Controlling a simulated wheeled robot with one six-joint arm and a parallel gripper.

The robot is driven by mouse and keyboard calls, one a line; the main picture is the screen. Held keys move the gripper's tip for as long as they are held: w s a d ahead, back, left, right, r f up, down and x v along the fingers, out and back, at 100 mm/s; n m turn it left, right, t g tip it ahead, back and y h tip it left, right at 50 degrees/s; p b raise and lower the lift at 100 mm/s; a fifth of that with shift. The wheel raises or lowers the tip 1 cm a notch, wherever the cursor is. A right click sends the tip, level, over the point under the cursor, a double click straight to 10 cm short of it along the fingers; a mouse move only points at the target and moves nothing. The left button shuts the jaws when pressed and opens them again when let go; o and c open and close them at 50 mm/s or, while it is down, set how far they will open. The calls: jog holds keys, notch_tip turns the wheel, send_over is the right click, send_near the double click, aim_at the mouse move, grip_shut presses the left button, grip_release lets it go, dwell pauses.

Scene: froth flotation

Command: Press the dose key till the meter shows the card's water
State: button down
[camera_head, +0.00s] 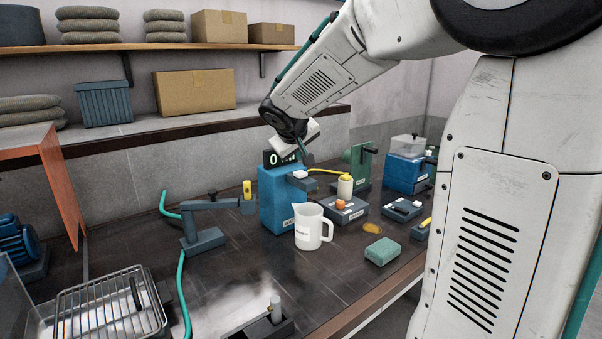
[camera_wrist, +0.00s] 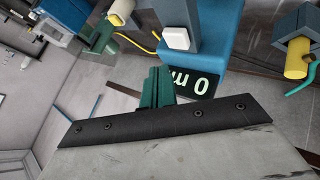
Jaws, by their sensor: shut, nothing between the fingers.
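The white dose key (camera_head: 300,174) sits on the unit's arm and shows in the wrist view (camera_wrist: 176,37). My gripper (camera_head: 304,152) is shut and empty, above the key and beside the meter. Its teal fingers show in the wrist view (camera_wrist: 155,80), apart from the key. A white jug (camera_head: 309,230) stands below the unit's arm. I cannot make out the card.
A clamp stand (camera_head: 203,238) with a green hose (camera_head: 182,285) and a wire basket (camera_head: 100,305) are to the left. The front middle of the bench is partly clear.

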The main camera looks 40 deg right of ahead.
aim_at(300, 174)
jog(key=shift+f, duration=0.85)
jog(key=shift+f, duration=0.1)
dwell(1.4)
jog(key=shift+f, duration=0.3)
jog(key=shift+f, duration=0.5)
dwell(0.6)
jog(key=shift+r, duration=0.95)
jog(key=shift+r, duration=0.1)
jog(key=shift+r, duration=2.4)
dwell(0.7)
